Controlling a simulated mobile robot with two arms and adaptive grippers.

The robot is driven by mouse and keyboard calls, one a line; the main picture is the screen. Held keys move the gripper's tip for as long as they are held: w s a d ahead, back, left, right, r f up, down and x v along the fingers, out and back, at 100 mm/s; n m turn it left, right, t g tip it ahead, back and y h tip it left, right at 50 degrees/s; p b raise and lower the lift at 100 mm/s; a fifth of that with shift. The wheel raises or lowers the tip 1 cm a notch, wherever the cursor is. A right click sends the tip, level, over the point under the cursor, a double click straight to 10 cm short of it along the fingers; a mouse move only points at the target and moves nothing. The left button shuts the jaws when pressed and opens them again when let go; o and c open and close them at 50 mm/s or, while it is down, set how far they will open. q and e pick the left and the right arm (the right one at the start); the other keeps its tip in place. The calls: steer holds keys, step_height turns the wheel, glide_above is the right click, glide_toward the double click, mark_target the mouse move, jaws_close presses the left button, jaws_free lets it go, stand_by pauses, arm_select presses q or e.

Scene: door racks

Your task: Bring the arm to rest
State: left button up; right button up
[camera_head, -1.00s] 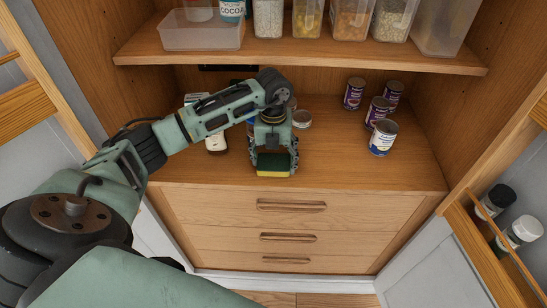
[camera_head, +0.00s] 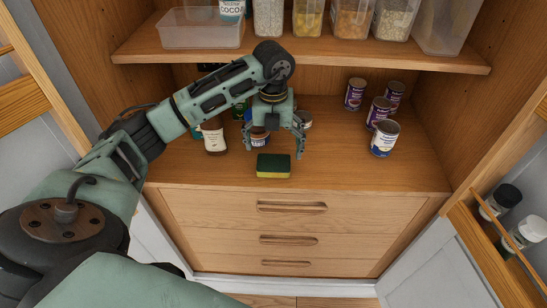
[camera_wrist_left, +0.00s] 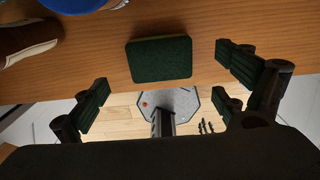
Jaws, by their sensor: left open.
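My left gripper (camera_head: 275,148) is open and empty in the head view. Its fingers are spread above the cupboard's lower shelf. A yellow sponge with a dark green top (camera_head: 273,166) lies flat near the shelf's front edge, just below the fingertips and apart from them. In the left wrist view the sponge (camera_wrist_left: 160,59) lies between and beyond the open fingers (camera_wrist_left: 168,92), with its green face showing. My right gripper is in neither view.
Cans (camera_head: 384,138) stand at the right of the lower shelf. A white-labelled bottle (camera_head: 214,138) and other jars stand left of and behind the gripper. The upper shelf (camera_head: 300,50) holds food containers. Door racks flank both sides, the right one with spice jars (camera_head: 520,235).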

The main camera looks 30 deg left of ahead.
arm_select(q)
steer(key=shift+r, duration=1)
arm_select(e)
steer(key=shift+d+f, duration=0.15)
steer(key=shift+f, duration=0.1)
